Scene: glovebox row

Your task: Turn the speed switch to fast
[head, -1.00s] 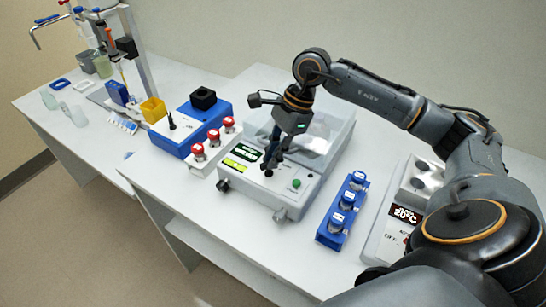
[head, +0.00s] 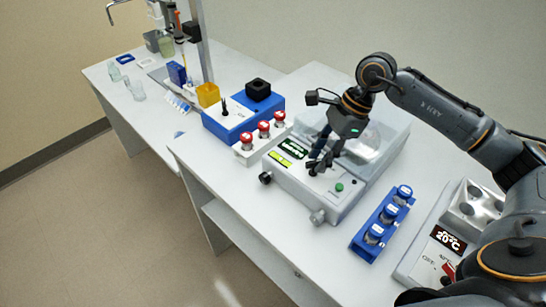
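A grey benchtop machine (head: 300,192) with a clear lid stands on the white bench in the middle of the head view. Its front panel has a green-lit display (head: 293,148), a smaller yellow-green display (head: 281,158) and a green button (head: 339,187). My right gripper (head: 318,168) points down at the panel, between the displays and the green button. Its dark fingertips are at or just above a small dark part there. The fingers cover most of it, so I cannot tell whether it is the speed switch, or whether they grip it. My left gripper is not in view.
A blue rack (head: 365,243) with capped vials stands right of the machine. A heater block (head: 408,262) reading 20 °C is at the far right. A white rack of red-capped vials (head: 243,158) and a blue device (head: 228,122) stand to the left.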

